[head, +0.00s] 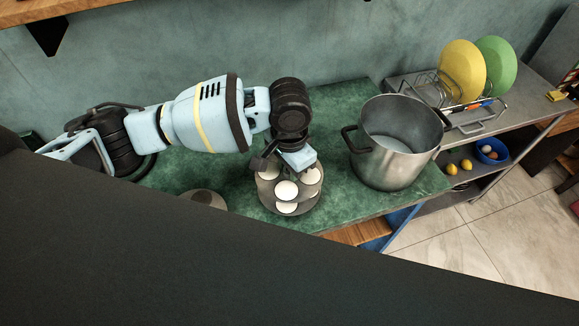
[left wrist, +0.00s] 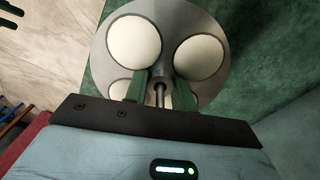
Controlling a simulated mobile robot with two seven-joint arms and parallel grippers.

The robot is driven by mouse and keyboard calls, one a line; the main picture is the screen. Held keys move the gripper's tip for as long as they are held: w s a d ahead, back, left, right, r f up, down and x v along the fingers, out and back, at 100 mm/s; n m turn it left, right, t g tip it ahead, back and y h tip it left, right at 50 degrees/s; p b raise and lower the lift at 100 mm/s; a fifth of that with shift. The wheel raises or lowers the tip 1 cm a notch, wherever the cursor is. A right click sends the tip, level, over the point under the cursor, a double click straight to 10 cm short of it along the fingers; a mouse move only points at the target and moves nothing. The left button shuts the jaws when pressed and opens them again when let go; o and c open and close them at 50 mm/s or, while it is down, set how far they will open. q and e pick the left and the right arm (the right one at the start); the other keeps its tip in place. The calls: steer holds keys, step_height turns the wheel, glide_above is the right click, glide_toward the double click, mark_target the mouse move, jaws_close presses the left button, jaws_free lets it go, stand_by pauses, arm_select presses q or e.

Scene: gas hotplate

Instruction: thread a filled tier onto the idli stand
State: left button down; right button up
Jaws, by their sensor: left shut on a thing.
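A round grey filled tier (head: 267,187) with several white idlis shows below my left gripper (head: 287,163) on the green counter. It also fills the upper part of the left wrist view (left wrist: 165,55). A lower layer with a white idli (head: 286,208) shows beneath it, where the idli stand is; whether the two touch is unclear. My left gripper points down at the tier's middle and is shut at its centre. A thin central rod (left wrist: 160,95) shows between the two green fingers. The fingertips' exact contact is hard to see. My right gripper is not in view.
A large steel pot (head: 385,165) with pale contents stands to the right on the green counter (head: 345,205). A grey round piece (head: 205,197) lies to the left, partly hidden. A dish rack (head: 470,118) with yellow and green plates stands at the far right.

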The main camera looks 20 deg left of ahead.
arm_select(q)
steer(key=shift+f, duration=0.75)
steer(key=c, duration=1.1)
jaws_free()
step_height(320, 180, up, 7)
steer(key=shift+f, duration=0.2)
steer(key=shift+r, duration=0.65)
steer(key=shift+s+f, duration=0.1)
steer(key=shift+s, duration=0.05)
